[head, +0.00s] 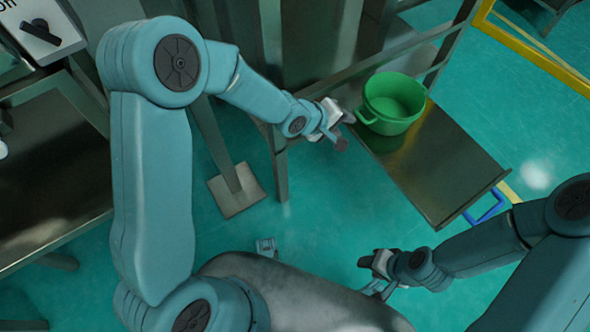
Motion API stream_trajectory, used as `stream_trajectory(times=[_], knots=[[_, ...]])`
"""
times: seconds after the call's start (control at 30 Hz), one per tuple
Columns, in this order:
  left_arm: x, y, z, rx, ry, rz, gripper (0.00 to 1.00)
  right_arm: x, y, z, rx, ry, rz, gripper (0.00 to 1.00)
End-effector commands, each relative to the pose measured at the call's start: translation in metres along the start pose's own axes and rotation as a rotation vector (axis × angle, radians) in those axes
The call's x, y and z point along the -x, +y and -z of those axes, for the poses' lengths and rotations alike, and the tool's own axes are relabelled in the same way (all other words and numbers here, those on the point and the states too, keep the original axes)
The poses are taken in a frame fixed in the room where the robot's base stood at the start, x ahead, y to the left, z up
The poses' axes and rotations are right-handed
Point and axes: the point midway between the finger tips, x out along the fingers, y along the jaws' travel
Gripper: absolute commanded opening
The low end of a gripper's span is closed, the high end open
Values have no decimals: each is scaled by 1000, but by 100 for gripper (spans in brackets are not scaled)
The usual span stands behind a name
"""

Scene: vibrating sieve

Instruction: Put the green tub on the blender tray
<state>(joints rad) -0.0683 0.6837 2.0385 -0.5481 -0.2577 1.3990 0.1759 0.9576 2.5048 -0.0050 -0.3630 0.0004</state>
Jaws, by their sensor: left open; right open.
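The green tub (391,104) stands upright on a dark metal tray (450,172), near its upper end in the head view. The tub looks empty and has small side handles. My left gripper (343,129) is open, just left of the tub's left handle; whether it touches the handle cannot be told. My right gripper (369,274) is open and empty, low over the floor and apart from the tub. Whether this metal tray is the blender tray cannot be told from this view.
A metal frame with legs (277,150) stands behind my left forearm. A yellow rail (535,52) runs at the upper right. A blue handle (487,208) sits by the tray's lower corner. A dark bench (45,190) with a switch box (40,30) is at left. The lower tray is clear.

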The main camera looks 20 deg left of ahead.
Motion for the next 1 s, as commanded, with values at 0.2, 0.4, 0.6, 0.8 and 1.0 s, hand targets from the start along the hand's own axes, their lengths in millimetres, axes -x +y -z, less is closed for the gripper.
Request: stream_trajectory(times=[0.2,0.4,0.6,0.8,1.0], knots=[[1,-162,-63,-265,-167,269,42,0,0,0,0,0,0,43],[37,-257,-120,-484,-366,409,42,0,0,0,0,0,0,43],[55,-282,-139,-564,-445,440,42,0,0,0,0,0,0,43],[54,-282,-139,-569,-445,439,42,0,0,0,0,0,0,43],[68,-267,-138,-569,-444,438,42,19,-7,0,0,0,0,43]])
